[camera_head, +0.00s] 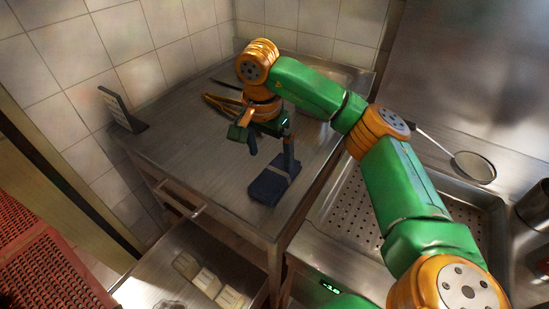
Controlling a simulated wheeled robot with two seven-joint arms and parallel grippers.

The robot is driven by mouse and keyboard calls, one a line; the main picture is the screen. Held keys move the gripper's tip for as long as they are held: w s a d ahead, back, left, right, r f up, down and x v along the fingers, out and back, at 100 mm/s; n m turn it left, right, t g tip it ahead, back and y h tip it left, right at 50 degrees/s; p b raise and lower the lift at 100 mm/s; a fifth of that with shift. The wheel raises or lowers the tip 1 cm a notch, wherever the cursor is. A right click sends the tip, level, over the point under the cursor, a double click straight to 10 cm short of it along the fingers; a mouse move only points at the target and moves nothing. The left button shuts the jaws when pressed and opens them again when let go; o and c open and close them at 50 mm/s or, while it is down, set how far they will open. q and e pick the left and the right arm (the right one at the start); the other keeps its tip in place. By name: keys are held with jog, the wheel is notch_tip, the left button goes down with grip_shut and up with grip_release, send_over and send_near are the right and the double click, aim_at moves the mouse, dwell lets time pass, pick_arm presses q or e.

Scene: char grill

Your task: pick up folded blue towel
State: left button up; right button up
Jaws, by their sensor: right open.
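My left gripper is not in view.
The steel table (190,148) has free room left of the towel. Tongs (222,106) lie behind my gripper. A small dark sign (117,106) stands at the left edge. A perforated pan (350,212) and a skimmer (474,167) are at the right. An open drawer (150,284) is below.

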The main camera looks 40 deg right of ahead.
aim_at(276, 173)
jog(key=shift+s+a+f+p, duration=0.15)
jog(key=shift+s+f+p, duration=0.45)
jog(key=shift+s+f, duration=0.2)
jog(key=f, duration=0.1)
jog(key=d+f, duration=0.1)
jog(key=f, duration=0.1)
jog(key=shift+f+p, duration=0.3)
jog(key=shift+w+d+f, duration=0.1)
jog(key=shift+w+f, duration=0.05)
jog(key=shift+w, duration=0.1)
jog(key=shift+s, duration=0.25)
jog(key=c, duration=1.1)
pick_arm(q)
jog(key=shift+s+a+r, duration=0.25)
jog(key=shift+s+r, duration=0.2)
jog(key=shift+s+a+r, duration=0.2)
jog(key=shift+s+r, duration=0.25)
pick_arm(e)
jog(key=shift+w, duration=0.1)
jog(key=shift+c, duration=0.3)
